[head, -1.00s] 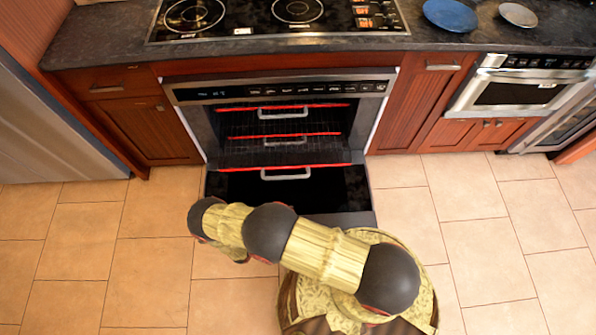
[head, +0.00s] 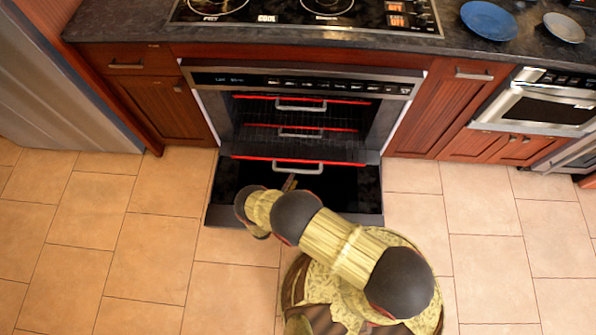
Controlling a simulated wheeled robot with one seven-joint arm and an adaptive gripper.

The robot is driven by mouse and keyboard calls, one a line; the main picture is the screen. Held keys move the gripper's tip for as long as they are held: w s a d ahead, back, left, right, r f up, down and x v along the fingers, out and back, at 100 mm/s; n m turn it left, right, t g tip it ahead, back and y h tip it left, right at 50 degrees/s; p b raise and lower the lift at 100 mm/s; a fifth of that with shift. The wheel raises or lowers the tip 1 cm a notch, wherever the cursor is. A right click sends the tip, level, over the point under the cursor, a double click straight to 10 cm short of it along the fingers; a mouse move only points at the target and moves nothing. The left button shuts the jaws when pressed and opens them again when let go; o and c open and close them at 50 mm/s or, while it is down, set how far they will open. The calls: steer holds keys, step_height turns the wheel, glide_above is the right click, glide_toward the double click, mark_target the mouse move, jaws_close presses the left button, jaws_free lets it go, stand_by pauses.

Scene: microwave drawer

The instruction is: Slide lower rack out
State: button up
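The oven (head: 202,110) stands open, with its dark door (head: 225,212) folded down toward me. Three racks with red front edges show inside. The lower rack (head: 340,163) has a light metal handle (head: 297,168) at its front, just above the inner end of the door. My gripper (head: 290,183) is over the open door, just in front of this handle. Its fingers are small and dark, and my wrist partly hides them. I cannot tell whether they touch the handle or how far they are open.
The middle rack (head: 335,130) and upper rack (head: 350,99) sit above, each with its own handle. Wooden cabinets flank the oven, and a steel fridge (head: 55,80) stands at left. A microwave (head: 535,103) is at right. Tiled floor is clear on both sides.

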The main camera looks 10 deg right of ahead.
mark_target(297, 171)
steer(key=b+x, duration=0.1)
steer(key=x, duration=0.5)
steer(key=shift+w+d+f, duration=0.1)
steer(key=shift+w+d, duration=0.05)
steer(key=shift+w, duration=0.05)
steer(key=shift+c, duration=0.8)
jaws_close()
